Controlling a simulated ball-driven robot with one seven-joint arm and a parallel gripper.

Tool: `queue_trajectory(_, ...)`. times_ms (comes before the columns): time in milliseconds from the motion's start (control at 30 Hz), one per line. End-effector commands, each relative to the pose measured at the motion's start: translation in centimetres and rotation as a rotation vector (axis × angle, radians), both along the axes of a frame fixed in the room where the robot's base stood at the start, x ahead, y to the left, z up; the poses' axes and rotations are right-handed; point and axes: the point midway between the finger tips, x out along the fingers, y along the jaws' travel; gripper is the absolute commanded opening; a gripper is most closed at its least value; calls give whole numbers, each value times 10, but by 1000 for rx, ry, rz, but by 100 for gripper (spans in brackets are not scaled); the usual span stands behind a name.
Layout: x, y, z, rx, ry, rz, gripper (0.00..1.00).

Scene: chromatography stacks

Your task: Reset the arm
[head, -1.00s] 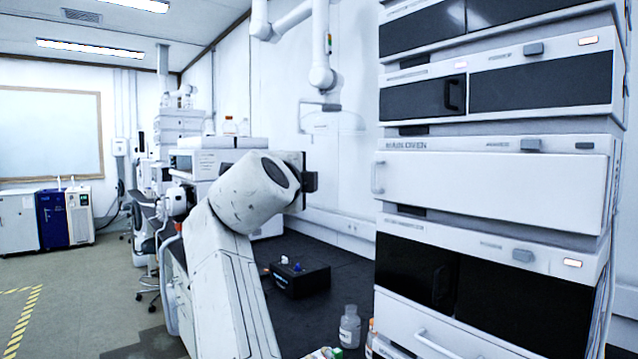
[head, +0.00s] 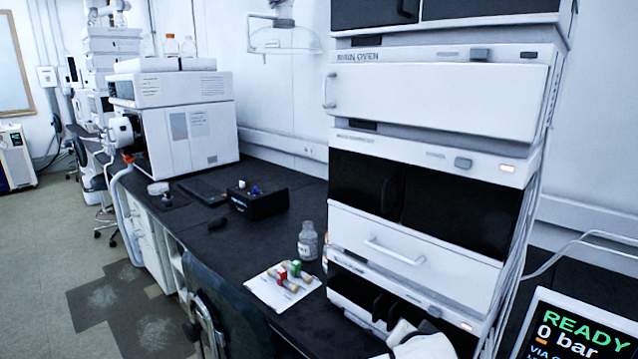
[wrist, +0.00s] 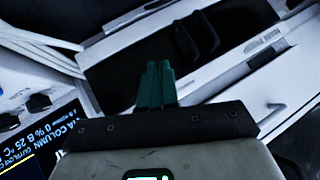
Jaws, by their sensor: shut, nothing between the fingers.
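My gripper (wrist: 155,84) shows in the wrist view with its two dark green fingers together and nothing between them. Beyond the fingers is a white instrument panel with a dark recess and black handle (wrist: 197,38). I cannot tell whether the fingers touch it; they appear apart. In the head view only a white piece of what looks like my arm (head: 424,347) shows at the bottom edge, in front of the lower stack. The gripper itself cannot be made out there.
The chromatography stack (head: 425,90) stands on the black bench (head: 215,235). A white mat (head: 262,292) with several small vials, a glass bottle (head: 307,242) and a black box (head: 257,201) lie left of it. A display (head: 575,335) reading READY is at lower right. A chair (head: 215,305) stands at the front.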

Motion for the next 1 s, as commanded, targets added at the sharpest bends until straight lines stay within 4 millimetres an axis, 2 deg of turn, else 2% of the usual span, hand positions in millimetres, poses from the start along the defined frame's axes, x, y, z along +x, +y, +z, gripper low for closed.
queue_trajectory(33, -25, -17, -22, -34, 54, 33, 0)
queue_trajectory(100, -57, -34, -45, -78, 125, 93, 0)
queue_trajectory(300, -156, -69, -95, -180, 304, 297, 0)
queue_trajectory(433, -213, -79, -112, -221, 385, 428, 0)
queue_trajectory(600, -275, -84, -122, -257, 458, 583, 0)
queue_trajectory(700, -309, -85, -126, -261, 511, 655, 0)
queue_trajectory(800, -342, -90, -144, -222, 635, 659, 0)
queue_trajectory(900, -371, -93, -156, -190, 730, 662, 0)
queue_trajectory(1000, -391, -95, -163, -168, 796, 664, 0)
